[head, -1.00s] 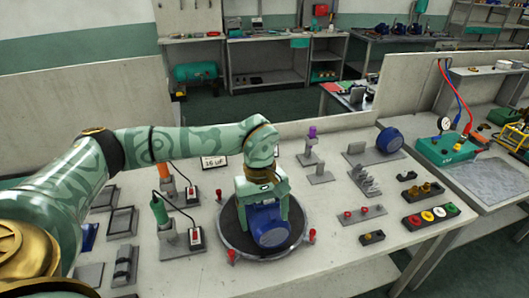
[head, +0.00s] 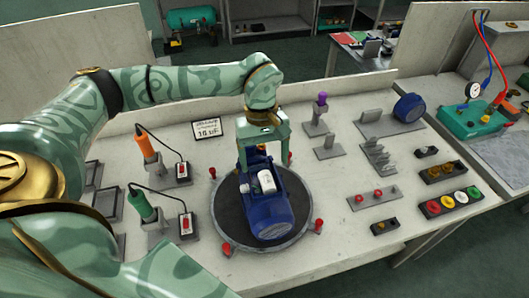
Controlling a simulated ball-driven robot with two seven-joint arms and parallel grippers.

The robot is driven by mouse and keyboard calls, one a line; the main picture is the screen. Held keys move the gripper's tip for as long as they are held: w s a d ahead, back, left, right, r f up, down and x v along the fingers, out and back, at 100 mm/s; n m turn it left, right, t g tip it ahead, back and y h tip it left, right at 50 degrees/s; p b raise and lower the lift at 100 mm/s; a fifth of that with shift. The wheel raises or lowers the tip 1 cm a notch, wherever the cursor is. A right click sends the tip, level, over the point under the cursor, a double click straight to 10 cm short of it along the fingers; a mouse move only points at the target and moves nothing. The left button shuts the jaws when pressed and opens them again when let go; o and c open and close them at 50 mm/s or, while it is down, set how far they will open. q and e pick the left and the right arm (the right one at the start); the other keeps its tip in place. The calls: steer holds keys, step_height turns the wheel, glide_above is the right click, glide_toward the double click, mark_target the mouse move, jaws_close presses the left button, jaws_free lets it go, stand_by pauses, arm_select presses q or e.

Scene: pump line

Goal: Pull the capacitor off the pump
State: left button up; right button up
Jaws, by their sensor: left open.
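The blue pump (head: 262,215) lies on a round dark turntable (head: 225,215) in the middle of the bench. A white part (head: 266,181), apparently the capacitor, sits on top of the pump. My left gripper (head: 263,158) points down over the far end of the pump, its fingers spread, just behind the white part. It is open; I cannot tell whether a finger touches the pump. My right gripper is out of view.
Orange (head: 145,146) and green (head: 143,203) handled tools stand in holders on the left. A "16 uF" card (head: 208,131) stands behind. Red knobs (head: 319,226) ring the turntable. Small fixtures and a colored button box (head: 451,203) are on the right.

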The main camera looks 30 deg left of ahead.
mark_target(266, 178)
arm_select(q)
steer(key=shift+b+x, duration=1)
steer(key=shift+x, duration=0.35)
steer(key=shift+s+f, duration=0.1)
steer(key=shift+f, duration=0.45)
steer(key=shift+d+r, duration=0.1)
steer(key=shift+r, duration=0.05)
steer(key=shift+f, duration=0.35)
